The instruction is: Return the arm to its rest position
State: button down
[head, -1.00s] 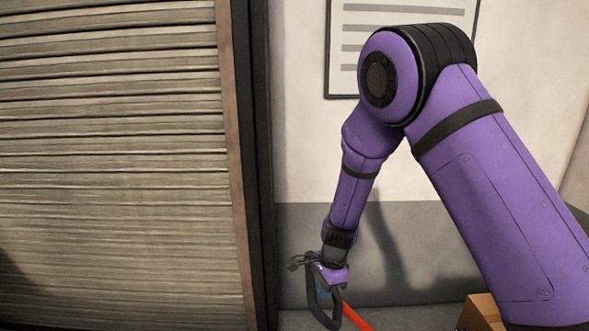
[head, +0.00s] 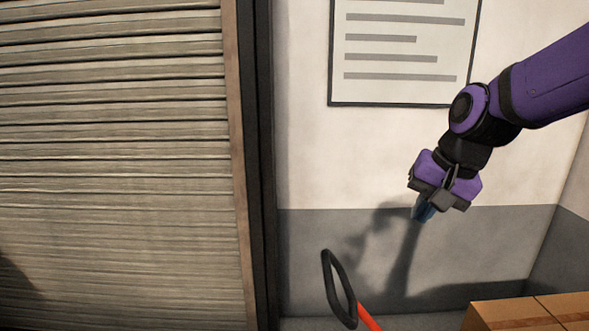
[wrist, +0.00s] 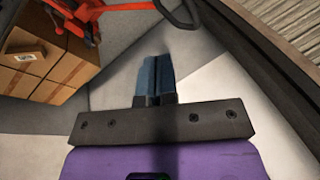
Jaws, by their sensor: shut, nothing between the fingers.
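My purple arm reaches in from the right side of the head view. My gripper (head: 424,212) hangs in the air in front of the wall, pointing down, with nothing in it. In the wrist view, the gripper's blue fingers (wrist: 154,78) lie side by side, closed together, with bare floor beyond them.
A black loop handle (head: 338,287) on an orange-red shaft stands below and left of my gripper; red framework (wrist: 85,20) shows in the wrist view. Cardboard boxes (head: 510,314) are at the lower right. A slatted shutter (head: 110,160) fills the left. A framed notice (head: 400,90) hangs on the wall.

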jog(key=s+d+r+n+t+h, duration=0.1)
jog(key=s+d+r+n, duration=0.1)
jog(key=s+d, duration=0.2)
jog(key=s+d+r+n+t+h, duration=0.1)
jog(key=s+d, duration=0.3)
jog(key=s, duration=0.7)
jog(key=shift+s+d+r+n+h, duration=0.3)
jog(key=shift+r+n+h, duration=0.1)
jog(key=shift+r+n, duration=0.35)
jog(key=shift+w, duration=0.1)
